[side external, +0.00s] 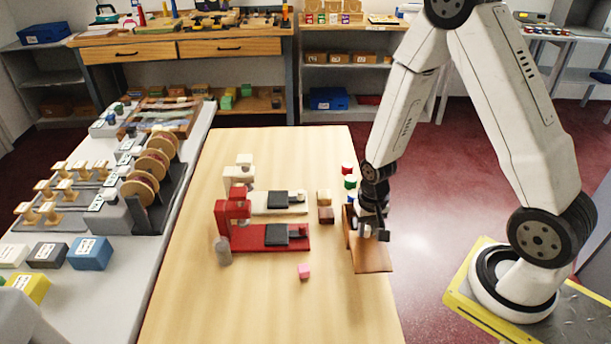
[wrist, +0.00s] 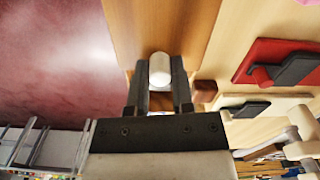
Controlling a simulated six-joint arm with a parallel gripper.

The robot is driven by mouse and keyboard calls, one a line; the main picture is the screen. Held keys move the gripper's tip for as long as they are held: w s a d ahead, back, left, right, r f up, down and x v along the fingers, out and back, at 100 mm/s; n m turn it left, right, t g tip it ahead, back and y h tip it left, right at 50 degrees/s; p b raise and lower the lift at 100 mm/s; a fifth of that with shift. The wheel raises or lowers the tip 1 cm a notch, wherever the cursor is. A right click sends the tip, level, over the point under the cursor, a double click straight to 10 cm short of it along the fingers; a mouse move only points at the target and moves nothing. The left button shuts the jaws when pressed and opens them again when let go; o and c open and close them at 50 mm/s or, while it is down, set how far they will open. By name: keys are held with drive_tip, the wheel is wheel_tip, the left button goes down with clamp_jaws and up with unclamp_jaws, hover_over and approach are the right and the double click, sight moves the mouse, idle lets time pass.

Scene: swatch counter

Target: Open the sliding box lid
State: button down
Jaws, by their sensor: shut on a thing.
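The wooden box (side external: 349,228) sits at the right edge of the table. Its flat brown lid (side external: 374,258) shows in front of and below my gripper, and in the wrist view the lid (wrist: 150,22) runs away from the fingers. A white rounded knob (wrist: 160,68) stands on the lid. My gripper (wrist: 160,85) is shut on this knob, one dark finger on each side of it. In the side view my gripper (side external: 373,230) is down at the box and hides part of it. I cannot see inside the box.
Red (side external: 267,237) and cream (side external: 278,202) fixtures with dark blocks stand left of the box. Two small brown blocks (side external: 325,214) and several coloured cylinders (side external: 350,183) are close to its far left side. The front table area is clear.

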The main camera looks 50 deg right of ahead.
sight(358, 250)
drive_tip(key=shift+c, duration=2.4)
unclamp_jaws()
drive_tip(key=shift+r, duration=0.15)
drive_tip(key=shift+r, duration=3.8)
drive_tip(key=shift+r, duration=0.1)
drive_tip(key=shift+a+r+n, duration=0.4)
drive_tip(key=shift+r+n, duration=0.05)
drive_tip(key=shift+n, duration=0.05)
drive_tip(key=s+a+r+n+t, duration=0.2)
drive_tip(key=a+r+n, duration=0.3)
drive_tip(key=n, duration=0.1)
drive_tip(key=shift+r+t, duration=0.3)
drive_tip(key=shift+r, duration=0.05)
drive_tip(key=shift+w, duration=0.1)
